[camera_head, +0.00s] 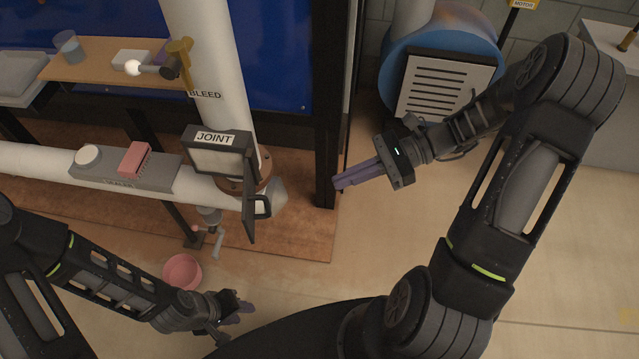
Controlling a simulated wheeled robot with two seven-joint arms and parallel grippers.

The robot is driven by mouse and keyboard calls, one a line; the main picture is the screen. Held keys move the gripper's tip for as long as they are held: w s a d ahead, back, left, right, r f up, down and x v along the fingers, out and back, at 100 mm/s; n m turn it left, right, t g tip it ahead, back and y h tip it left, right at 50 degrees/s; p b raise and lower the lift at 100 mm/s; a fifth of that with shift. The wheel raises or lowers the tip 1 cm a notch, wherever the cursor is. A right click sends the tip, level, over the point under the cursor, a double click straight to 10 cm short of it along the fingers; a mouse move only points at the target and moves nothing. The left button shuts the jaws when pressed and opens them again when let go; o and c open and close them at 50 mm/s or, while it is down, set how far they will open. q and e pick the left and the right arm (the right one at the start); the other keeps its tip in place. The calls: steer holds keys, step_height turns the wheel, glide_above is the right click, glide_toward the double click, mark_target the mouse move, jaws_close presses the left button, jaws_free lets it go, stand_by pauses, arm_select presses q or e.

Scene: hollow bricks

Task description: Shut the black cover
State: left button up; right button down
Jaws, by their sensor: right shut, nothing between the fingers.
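The black cover (249,203) belongs to the black box (217,135) labelled JOINT, mounted on the white pipes. The cover stands swung open at the box's right side, seen nearly edge-on, with a black loop handle (263,206) on its right face. The pale inside of the box shows. My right gripper (336,184) is shut and empty, to the right of the cover and apart from it, fingers pointing left. My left gripper (245,310) is low in the picture, below the cover and near the floor in view; its finger opening is unclear.
A pink bowl (182,272) lies beside my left forearm. A valve with a light handle (217,240) hangs below the pipe. A grey unit with a pink block (135,160) sits on the pipe at left. A dark post (327,110) stands between the box and my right gripper.

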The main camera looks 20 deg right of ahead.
steer(key=r+p+x, duration=0.1)
steer(key=x, duration=1.2)
steer(key=shift+a, duration=0.25)
